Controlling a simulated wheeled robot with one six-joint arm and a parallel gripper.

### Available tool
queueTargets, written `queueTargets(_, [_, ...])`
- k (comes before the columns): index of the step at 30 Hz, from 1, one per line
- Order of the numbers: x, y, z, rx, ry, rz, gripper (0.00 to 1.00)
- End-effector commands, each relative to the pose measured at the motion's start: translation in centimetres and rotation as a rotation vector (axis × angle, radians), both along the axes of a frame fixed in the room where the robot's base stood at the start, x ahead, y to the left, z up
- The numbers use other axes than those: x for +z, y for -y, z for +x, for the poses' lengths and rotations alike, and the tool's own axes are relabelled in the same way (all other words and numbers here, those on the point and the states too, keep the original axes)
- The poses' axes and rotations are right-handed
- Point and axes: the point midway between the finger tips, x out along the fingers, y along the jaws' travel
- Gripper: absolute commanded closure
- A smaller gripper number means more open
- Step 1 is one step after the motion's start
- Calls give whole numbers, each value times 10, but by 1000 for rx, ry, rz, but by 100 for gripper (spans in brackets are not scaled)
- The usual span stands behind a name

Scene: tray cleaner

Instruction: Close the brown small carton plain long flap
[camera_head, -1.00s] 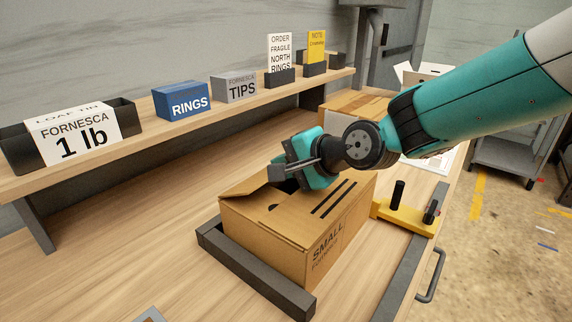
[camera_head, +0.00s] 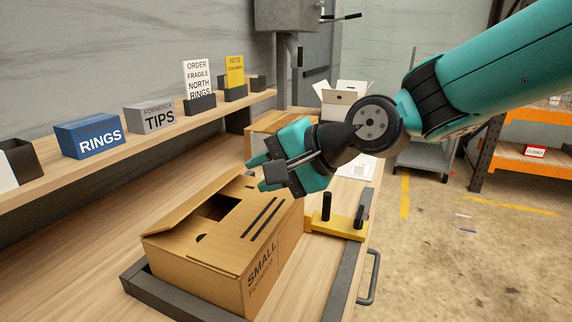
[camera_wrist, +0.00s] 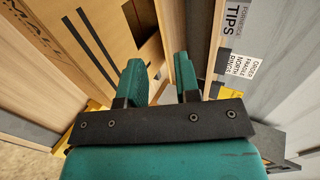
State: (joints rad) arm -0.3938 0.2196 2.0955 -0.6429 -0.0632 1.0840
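The brown small carton (camera_head: 205,275) stands on the bench in the head view, with "SMALL" printed on its near right side. Its striped long flap (camera_head: 235,228) lies across the right of the top. The plain long flap (camera_head: 185,203) runs along the left edge and looks partly raised; a dark opening shows between the two. My gripper (camera_head: 260,173) is at the carton's far end, above the top, with its fingers apart and nothing held. In the wrist view my gripper (camera_wrist: 160,75) is open, and the carton's striped top (camera_wrist: 85,40) is on the left.
A dark angled stop (camera_head: 185,300) borders the carton's near and left sides. A yellow fixture with black posts (camera_head: 338,226) stands to its right. Another carton (camera_head: 268,122) sits behind. A shelf (camera_head: 140,144) with labelled boxes runs along the wall. Bench left of the carton is clear.

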Motion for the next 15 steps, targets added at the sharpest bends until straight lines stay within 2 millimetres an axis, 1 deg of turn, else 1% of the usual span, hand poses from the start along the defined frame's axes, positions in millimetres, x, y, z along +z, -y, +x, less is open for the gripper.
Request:
queueTargets(1, [6,9,-3,-3,2,0,70])
queueTargets(6, [18,28,-12,-2,1,1,70])
queueTargets(10, [20,34,-15,-1,-1,-1,70])
queueTargets(15, [21,35,-16,1,-1,-1,70])
